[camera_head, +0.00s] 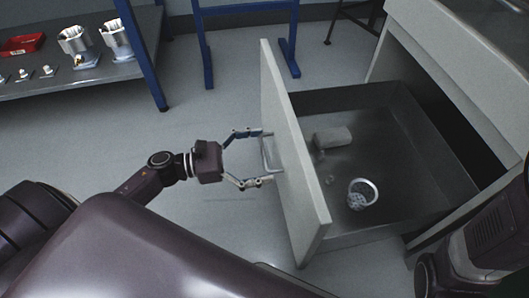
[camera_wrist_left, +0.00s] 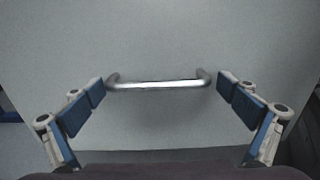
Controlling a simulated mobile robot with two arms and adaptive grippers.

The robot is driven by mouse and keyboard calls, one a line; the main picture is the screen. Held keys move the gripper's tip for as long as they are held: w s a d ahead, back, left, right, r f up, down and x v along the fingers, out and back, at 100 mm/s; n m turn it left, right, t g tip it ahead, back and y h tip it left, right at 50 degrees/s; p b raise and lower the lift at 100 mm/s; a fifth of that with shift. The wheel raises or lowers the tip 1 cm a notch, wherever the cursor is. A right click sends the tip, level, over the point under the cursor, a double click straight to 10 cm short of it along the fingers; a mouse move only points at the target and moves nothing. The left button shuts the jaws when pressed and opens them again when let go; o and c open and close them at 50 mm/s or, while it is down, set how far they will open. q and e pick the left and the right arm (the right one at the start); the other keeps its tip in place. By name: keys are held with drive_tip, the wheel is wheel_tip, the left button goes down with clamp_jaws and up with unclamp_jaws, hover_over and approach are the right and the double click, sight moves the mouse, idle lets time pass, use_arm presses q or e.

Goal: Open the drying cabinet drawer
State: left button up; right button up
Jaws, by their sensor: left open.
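The drying cabinet (camera_head: 478,72) stands at the right in the head view. Its drawer is pulled well out, with the pale front panel (camera_head: 285,150) facing left. A metal bar handle (camera_head: 267,155) sits on that panel. My left gripper (camera_head: 264,158) is open at the handle, its fingers spread to either side of it. In the left wrist view the handle (camera_wrist_left: 158,84) runs across between the two open fingers (camera_wrist_left: 160,88). I cannot tell whether a finger touches it. My right gripper is not in view.
Inside the drawer lie a grey block-like part (camera_head: 332,137), a ring-shaped part (camera_head: 362,193) and small pieces. A shelf (camera_head: 85,75) at the upper left holds a red tray (camera_head: 22,44) and metal housings. The floor (camera_head: 215,125) left of the drawer is clear.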

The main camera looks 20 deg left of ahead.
use_arm(q)
drive_tip(key=v, duration=1.2)
